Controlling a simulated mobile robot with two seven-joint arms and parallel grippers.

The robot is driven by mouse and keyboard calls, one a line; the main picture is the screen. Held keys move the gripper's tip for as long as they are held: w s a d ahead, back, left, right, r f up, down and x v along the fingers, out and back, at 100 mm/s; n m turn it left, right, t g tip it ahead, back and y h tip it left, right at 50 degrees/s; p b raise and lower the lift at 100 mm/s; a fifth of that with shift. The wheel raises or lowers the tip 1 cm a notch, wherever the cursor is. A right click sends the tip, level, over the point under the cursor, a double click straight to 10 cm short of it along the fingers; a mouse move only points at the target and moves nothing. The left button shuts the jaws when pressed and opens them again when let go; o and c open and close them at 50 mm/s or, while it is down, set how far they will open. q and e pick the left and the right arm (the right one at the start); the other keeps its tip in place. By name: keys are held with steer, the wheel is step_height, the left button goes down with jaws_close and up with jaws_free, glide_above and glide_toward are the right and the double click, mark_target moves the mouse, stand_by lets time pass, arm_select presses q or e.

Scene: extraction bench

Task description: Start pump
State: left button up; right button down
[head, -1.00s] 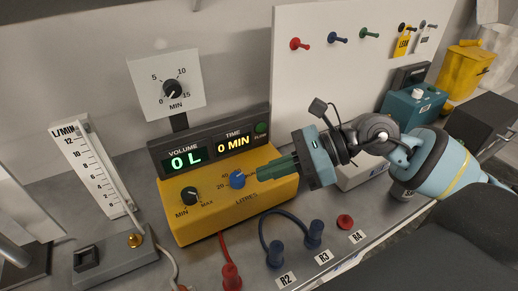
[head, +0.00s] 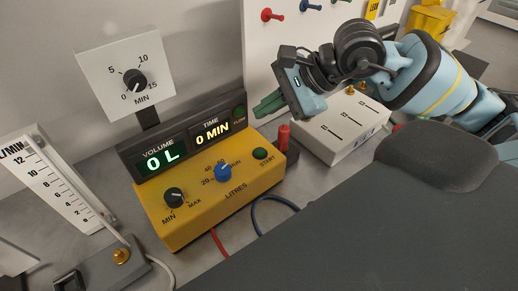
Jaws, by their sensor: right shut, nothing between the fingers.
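The yellow pump (head: 208,205) stands on the bench, its dark display (head: 187,142) reading volume 0 L and time 0 MIN. On its front are a black MIN–MAX knob (head: 174,196), a blue litres knob (head: 223,172) and a green START button (head: 260,153) at the right end. A green FLOW lamp (head: 239,111) sits at the display's right end. My right gripper (head: 261,108) is shut and empty. In the picture its green fingertips are above the START button, near the display's right end, apart from the button. My left gripper is out of view.
A black timer knob (head: 134,80) is on a plate behind the pump. A flow gauge (head: 52,187) stands at left. A white box (head: 335,128) with slots and a red-topped post (head: 283,137) are right of the pump. Red and blue hoses (head: 264,207) run in front.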

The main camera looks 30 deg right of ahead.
steer(key=b, duration=0.3)
glide_above(265, 152)
step_height(265, 152, down, 7)
steer(key=shift+w+d+r, duration=0.1)
steer(key=shift+f, duration=0.7)
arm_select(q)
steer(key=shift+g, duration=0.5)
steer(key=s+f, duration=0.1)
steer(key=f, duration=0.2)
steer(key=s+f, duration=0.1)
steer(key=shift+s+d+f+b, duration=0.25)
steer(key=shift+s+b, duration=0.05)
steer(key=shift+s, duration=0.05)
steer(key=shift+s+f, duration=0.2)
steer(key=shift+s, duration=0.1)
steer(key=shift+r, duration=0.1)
arm_select(e)
steer(key=shift+f, duration=0.1)
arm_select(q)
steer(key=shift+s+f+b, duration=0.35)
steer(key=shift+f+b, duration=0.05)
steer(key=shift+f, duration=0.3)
arm_select(e)
steer(key=shift+f, duration=0.35)
steer(key=shift+f, duration=0.15)
